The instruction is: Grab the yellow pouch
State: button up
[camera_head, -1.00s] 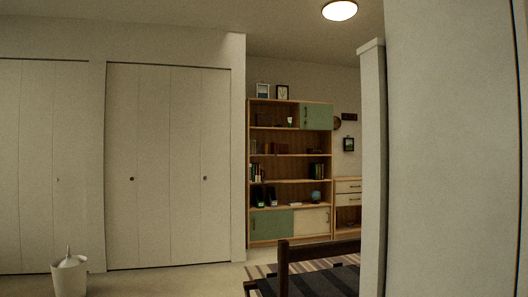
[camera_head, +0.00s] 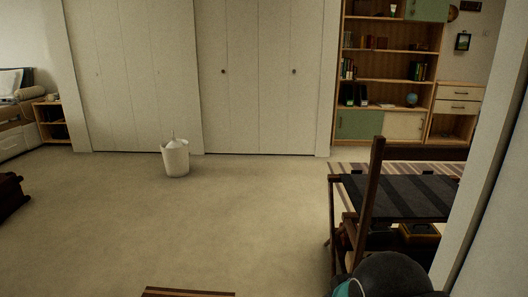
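I cannot make out a yellow pouch for certain. A small yellowish-topped item (camera_head: 420,231) sits low at the right, below a dark striped surface (camera_head: 400,197) on a wooden frame. It is too small and dim to tell what it is. My gripper is not in view.
A white bin (camera_head: 175,158) stands on the floor before closed folding doors (camera_head: 260,85). A bookshelf (camera_head: 388,88) stands behind the wooden frame. A dark rounded object with teal (camera_head: 385,275) is at the bottom right. A dark item (camera_head: 10,196) is at the left edge. The central floor is clear.

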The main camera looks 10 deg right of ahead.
aim_at(361, 38)
jog(key=i, duration=5.35)
jog(key=z, duration=2)
jog(key=i, duration=4.5)
jog(key=u, duration=0.1)
